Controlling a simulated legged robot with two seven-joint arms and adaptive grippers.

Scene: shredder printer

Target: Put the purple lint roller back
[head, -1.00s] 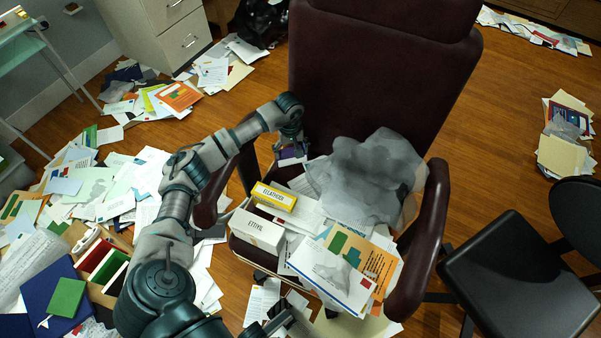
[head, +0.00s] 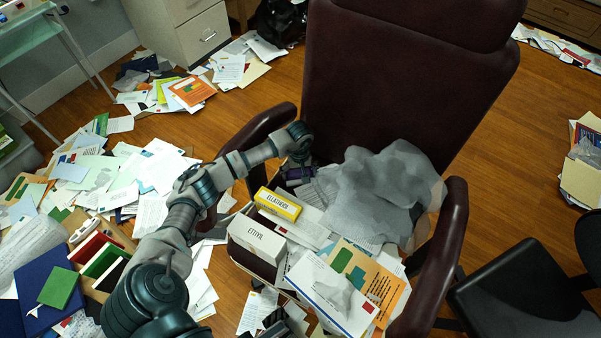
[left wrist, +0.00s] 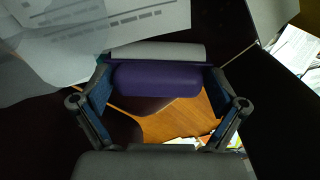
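The purple lint roller (left wrist: 157,80) lies crosswise between the two fingertips of my left gripper (left wrist: 157,75) in the left wrist view. Its ends are very close to the finger pads; I cannot tell whether the pads press on it. In the head view my left gripper (head: 299,160) points down at the back left of the chair seat, by the backrest. A small bit of the purple roller (head: 297,173) shows just below it. The fingers are mostly hidden there. I do not make out my right gripper.
The dark red chair (head: 405,85) carries a yellow box (head: 278,204), a white box (head: 256,236), papers (head: 335,293) and a grey translucent bag (head: 380,190). Its left armrest (head: 250,133) is beside my arm. Papers cover the floor at left. A black chair (head: 525,295) stands at right.

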